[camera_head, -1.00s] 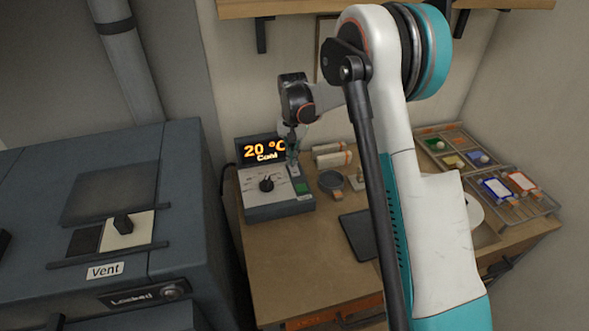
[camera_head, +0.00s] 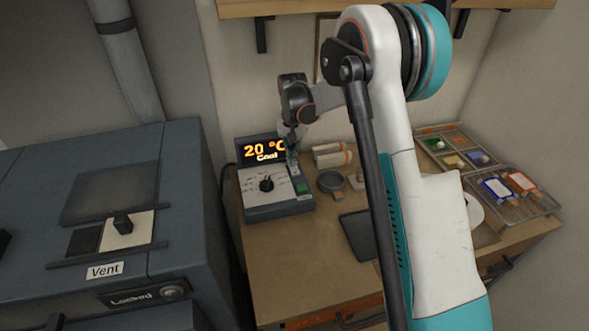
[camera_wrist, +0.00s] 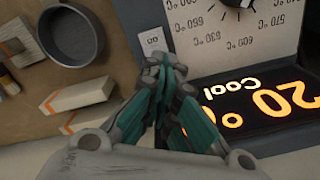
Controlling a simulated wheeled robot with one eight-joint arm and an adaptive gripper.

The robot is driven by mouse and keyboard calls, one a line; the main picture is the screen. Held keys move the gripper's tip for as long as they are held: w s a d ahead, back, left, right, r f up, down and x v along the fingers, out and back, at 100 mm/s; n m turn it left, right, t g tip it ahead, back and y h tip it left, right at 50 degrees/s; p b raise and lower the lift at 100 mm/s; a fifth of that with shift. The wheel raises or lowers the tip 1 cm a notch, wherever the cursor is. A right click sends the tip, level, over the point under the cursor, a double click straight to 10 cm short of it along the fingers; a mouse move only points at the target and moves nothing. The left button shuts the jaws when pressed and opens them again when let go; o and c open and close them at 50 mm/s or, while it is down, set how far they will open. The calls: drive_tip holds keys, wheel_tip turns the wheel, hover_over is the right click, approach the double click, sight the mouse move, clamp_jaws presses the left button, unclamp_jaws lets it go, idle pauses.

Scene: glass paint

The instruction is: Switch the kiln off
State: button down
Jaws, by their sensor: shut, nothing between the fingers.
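The kiln's control box (camera_head: 262,207) stands on the wooden table, with its display (camera_head: 262,150) reading "20 °C Cool". A black dial knob (camera_head: 266,185) sits on its sloped face. A green switch (camera_head: 303,187) is at the face's right side, above a small white label. My gripper (camera_head: 292,166) is shut and empty, just above and behind the switch in the head view. In the wrist view my shut fingertips (camera_wrist: 165,70) are over the panel's edge beside the label (camera_wrist: 152,40). They hide the switch there. Contact cannot be told.
The grey kiln (camera_head: 182,240) stands at left, with a vent slider (camera_head: 123,224) and a "Locked" plate. Trays of coloured pieces (camera_head: 520,190) are at the right.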

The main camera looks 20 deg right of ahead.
drive_tip(key=shift+f+b, duration=0.7)
drive_tip(key=shift+f, duration=0.35)
idle(0.5)
drive_tip(key=shift+r, duration=0.15)
drive_tip(key=shift+r+p, duration=1.7)
drive_tip(key=shift+r, duration=1.7)
drive_tip(key=shift+r, duration=0.1)
drive_tip(key=s+r+n+t+b, duration=0.3)
drive_tip(key=s+r+b, duration=0.1)
drive_tip(key=s+r, duration=1.05)
drive_tip(key=s+f+n+t+b, duration=0.1)
drive_tip(key=s+f+t+b, duration=0.1)
drive_tip(key=s, duration=0.9)
drive_tip(key=s+f+n+t+b, duration=0.2)
drive_tip(key=s+f, duration=0.3)
drive_tip(key=s, duration=0.6)
